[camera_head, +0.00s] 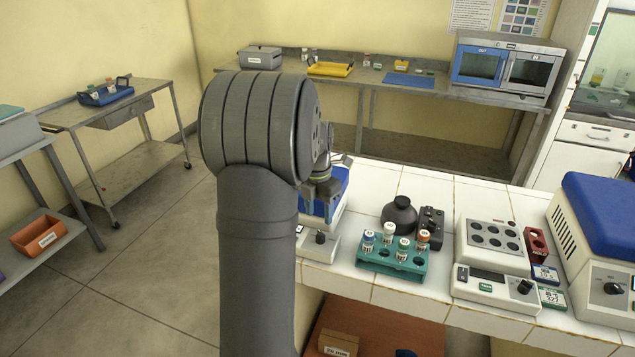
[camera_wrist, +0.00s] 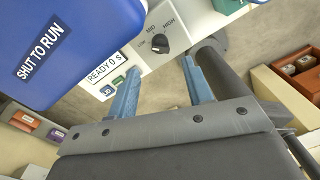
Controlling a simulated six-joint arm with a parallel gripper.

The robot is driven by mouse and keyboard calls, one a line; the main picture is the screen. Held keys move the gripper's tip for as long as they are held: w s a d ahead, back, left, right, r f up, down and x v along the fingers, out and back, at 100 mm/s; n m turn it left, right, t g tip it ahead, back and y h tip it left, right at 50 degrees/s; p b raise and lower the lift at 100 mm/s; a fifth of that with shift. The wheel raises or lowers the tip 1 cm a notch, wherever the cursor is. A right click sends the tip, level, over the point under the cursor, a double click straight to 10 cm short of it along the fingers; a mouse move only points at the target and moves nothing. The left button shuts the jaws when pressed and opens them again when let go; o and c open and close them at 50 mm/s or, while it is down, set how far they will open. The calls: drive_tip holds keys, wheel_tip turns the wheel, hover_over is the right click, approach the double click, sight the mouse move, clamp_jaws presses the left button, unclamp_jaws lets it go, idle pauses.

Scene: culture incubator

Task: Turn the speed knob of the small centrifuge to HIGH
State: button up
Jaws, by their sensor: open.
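The small centrifuge has a blue lid labelled SHUT TO RUN (camera_wrist: 60,50) and a white front panel with a READY 0 S display (camera_wrist: 105,68). Its dark speed knob (camera_wrist: 160,43) has LOW, MID and HIGH marks around it; its pointer is too small to read surely. In the head view the knob (camera_head: 320,238) is on the front of the small centrifuge (camera_head: 335,190), which my arm partly hides. My gripper (camera_wrist: 160,66) is open and empty, its blue fingers apart and short of the knob, one towards each side of it. It also shows above the knob in the head view (camera_head: 322,207).
To the right on the white tiled bench are a teal tube rack (camera_head: 378,258) with several tubes, a dark round-bodied item (camera_head: 399,216), a block heater (camera_head: 492,262) and a larger blue-lidded machine (camera_head: 605,220). The bench's front edge is just below the small centrifuge.

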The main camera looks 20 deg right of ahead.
wheel_tip(320, 180, up, 10)
drive_tip(key=shift+w, duration=0.2)
drive_tip(key=shift+a+f, duration=0.1)
drive_tip(key=shift+a, duration=0.05)
drive_tip(key=m+g+h, duration=0.4)
drive_tip(key=h, duration=0.2)
approach(319, 236)
drive_tip(key=s+a+r, duration=0.1)
drive_tip(key=s+a, duration=0.3)
drive_tip(key=s, duration=0.1)
drive_tip(key=w+a+f+t+h, duration=0.2)
drive_tip(key=a+t+h, duration=0.2)
drive_tip(key=a+h, duration=0.35)
drive_tip(key=shift+m, duration=0.5)
drive_tip(key=x, duration=1.7)
drive_tip(key=shift+w+a+f, duration=0.1)
drive_tip(key=shift+f, duration=0.1)
drive_tip(key=shift+c, duration=0.5)
